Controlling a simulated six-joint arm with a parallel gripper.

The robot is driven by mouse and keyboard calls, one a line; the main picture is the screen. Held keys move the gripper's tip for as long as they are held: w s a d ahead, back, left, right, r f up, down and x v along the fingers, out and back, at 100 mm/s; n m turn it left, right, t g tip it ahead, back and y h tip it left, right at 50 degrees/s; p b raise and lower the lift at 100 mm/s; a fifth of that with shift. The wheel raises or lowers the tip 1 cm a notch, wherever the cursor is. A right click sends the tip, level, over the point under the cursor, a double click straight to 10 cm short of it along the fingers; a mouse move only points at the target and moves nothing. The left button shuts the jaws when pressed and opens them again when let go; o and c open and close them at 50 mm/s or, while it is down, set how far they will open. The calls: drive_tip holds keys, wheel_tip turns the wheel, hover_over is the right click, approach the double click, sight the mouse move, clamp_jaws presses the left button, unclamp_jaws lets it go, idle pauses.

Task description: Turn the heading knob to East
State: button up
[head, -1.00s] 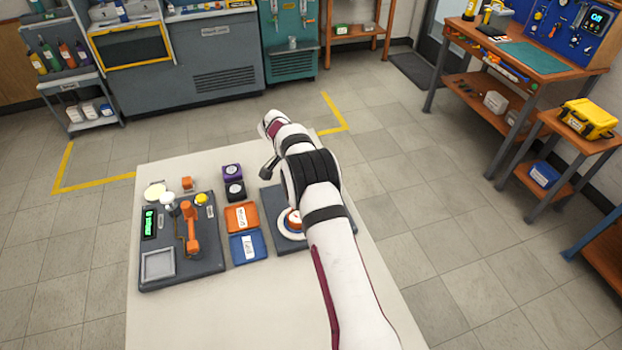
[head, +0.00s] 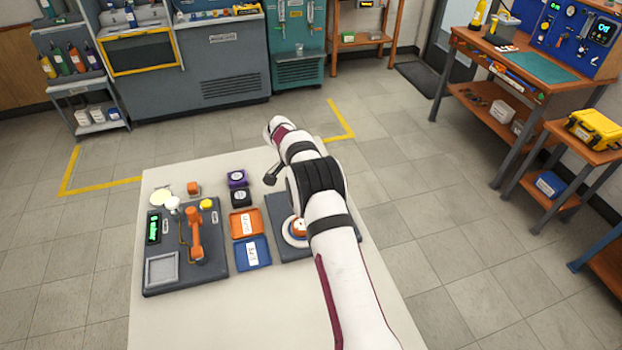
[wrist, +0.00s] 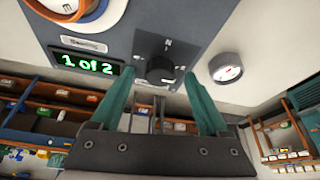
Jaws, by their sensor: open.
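The heading knob (wrist: 160,70) is black and round on a dark grey panel (wrist: 188,27) in the wrist view. An N mark is printed above it, and a small mark at its right is too small to read surely. The knob's pointer direction is unclear. My gripper (wrist: 160,76) is open, its two teal fingers on either side of the knob in the picture; I cannot tell whether they touch it. In the head view my arm hides the gripper and the knob; part of the panel (head: 285,238) shows beside the arm.
A green display (wrist: 90,63) on the panel reads "1 of 2". An orange dial with a white ring (head: 296,231) is close by. A round white gauge (wrist: 226,67) sits right of the panel. Left are orange (head: 245,214) and blue (head: 265,256) trays and another device board (head: 185,281).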

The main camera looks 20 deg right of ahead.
drive_tip(key=v, duration=1.5)
drive_tip(key=shift+s+a+r, duration=0.1)
drive_tip(key=s+a+r+n+y, duration=0.15)
drive_tip(key=s+r, duration=0.25)
drive_tip(key=s, duration=0.4)
drive_tip(key=s+a+r+n+y, duration=0.1)
drive_tip(key=s+r+n, duration=0.3)
drive_tip(key=s, duration=0.5)
drive_tip(key=s+a+f+n+y, duration=0.2)
drive_tip(key=s, duration=1)
drive_tip(key=s+a+f+n+g+y, duration=0.1)
drive_tip(key=s+a+f+n, duration=0.1)
drive_tip(key=s, duration=1.1)
drive_tip(key=shift+a+n+y, duration=0.35)
